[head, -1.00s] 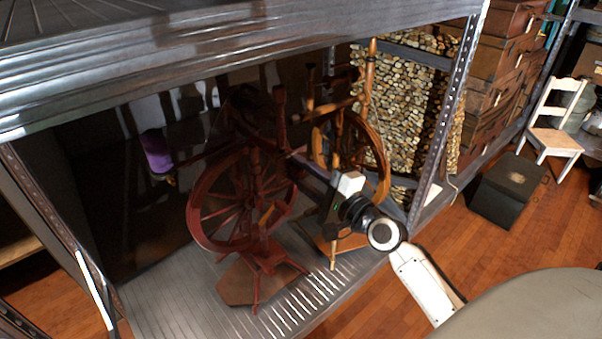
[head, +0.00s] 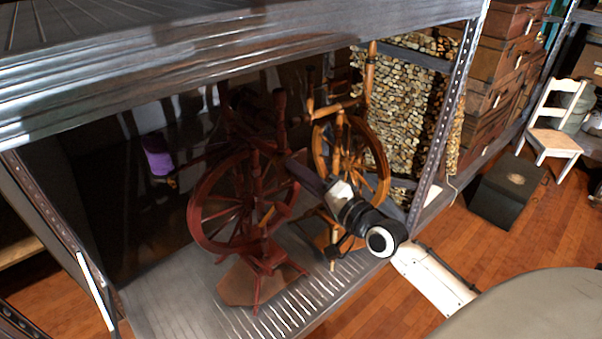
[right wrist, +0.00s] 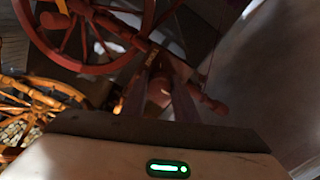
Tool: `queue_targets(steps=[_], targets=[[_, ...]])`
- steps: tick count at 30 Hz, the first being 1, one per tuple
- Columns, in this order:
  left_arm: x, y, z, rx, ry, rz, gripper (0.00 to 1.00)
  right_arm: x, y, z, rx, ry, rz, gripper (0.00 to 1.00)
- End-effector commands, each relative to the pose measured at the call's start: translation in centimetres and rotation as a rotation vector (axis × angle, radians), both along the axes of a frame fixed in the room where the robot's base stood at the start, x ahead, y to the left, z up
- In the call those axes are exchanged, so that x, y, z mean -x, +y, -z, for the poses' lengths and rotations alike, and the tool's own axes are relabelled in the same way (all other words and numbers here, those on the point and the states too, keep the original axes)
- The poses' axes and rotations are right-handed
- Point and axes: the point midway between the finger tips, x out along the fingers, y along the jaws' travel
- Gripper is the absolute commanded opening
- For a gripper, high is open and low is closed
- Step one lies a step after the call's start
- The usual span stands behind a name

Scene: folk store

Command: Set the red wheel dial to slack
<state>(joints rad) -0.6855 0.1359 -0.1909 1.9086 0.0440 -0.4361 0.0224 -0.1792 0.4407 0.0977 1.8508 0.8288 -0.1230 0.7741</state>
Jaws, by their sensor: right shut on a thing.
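The red spinning wheel (head: 240,205) stands on the lower shelf, its spoked wheel facing out. My right gripper (head: 292,163) reaches in from the right with its fingertips at the upper right part of the red wheel's frame. In the right wrist view, its two dark fingers close around a small red turned knob (right wrist: 160,92), which looks like the dial. The fingers hide part of it, and I cannot read any dial marking. The red wheel's rim and spokes also show in the right wrist view (right wrist: 85,67). My left gripper is not in view.
A lighter orange-brown spinning wheel (head: 376,150) stands close behind and right of my gripper. The metal shelf above (head: 250,45) and the perforated post (head: 447,115) frame the opening. A purple item (head: 157,153) is at left. A black box (head: 507,190) sits on the floor.

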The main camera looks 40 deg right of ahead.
Motion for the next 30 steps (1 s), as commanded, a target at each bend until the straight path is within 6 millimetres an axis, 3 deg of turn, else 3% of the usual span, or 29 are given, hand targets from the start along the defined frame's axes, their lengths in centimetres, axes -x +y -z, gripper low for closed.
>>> queue_targets(steps=[18,19,22,30], targets=[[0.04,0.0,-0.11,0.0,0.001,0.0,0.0,0.01,0.06,0.06,0.043,-0.002,0.0,0.04],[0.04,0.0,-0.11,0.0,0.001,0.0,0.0,0.01,0.06,0.06,0.043,-0.002,0.0,0.3],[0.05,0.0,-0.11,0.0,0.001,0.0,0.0,0.01,0.05,0.06,0.042,-0.002,0.0,0.45],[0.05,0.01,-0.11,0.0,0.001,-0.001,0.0,0.04,0.02,0.05,0.041,-0.002,0.0,0.45]])
